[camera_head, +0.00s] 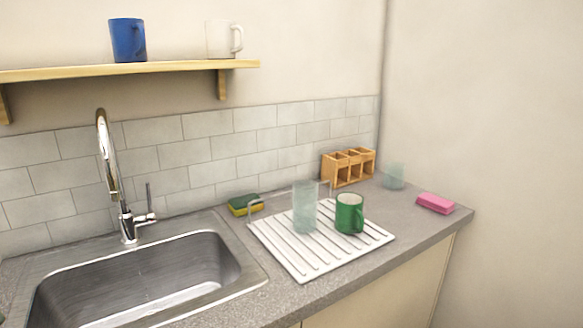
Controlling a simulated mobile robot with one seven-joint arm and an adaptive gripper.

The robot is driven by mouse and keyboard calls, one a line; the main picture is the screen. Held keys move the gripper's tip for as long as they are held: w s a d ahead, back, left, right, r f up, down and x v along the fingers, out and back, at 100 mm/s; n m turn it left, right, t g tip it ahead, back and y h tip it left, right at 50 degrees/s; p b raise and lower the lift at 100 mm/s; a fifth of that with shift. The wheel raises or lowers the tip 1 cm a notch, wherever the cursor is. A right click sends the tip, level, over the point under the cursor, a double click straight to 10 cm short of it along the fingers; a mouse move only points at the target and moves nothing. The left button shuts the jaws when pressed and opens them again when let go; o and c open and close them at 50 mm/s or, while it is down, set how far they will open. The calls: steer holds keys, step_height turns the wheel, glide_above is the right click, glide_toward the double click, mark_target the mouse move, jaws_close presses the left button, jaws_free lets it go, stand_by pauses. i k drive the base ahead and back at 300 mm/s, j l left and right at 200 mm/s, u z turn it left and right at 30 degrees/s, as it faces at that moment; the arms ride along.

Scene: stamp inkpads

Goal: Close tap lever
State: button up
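A chrome tap (110,165) with a tall curved spout stands behind the sink (245,285), near its back edge. Its lever (149,198) is a thin rod that points upright on the right side of the tap body (128,226). I cannot tell whether water is running; no stream is clear under the spout.
A white drying rack (305,268) with a glass (304,207) and green mug (349,213) stands right of the sink. A sponge (243,205), wooden holder (347,167), another glass (394,176) and pink block (435,203) are on the counter. A shelf (170,68) holds two mugs.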

mark_target(151, 215)
steer(key=i+l+u, duration=0.15)
steer(key=l+u, duration=0.2)
steer(key=l, duration=0.3)
steer(key=l+u, duration=0.3)
steer(key=l, duration=0.35)
steer(key=i+j, duration=0.4)
steer(key=j, duration=0.2)
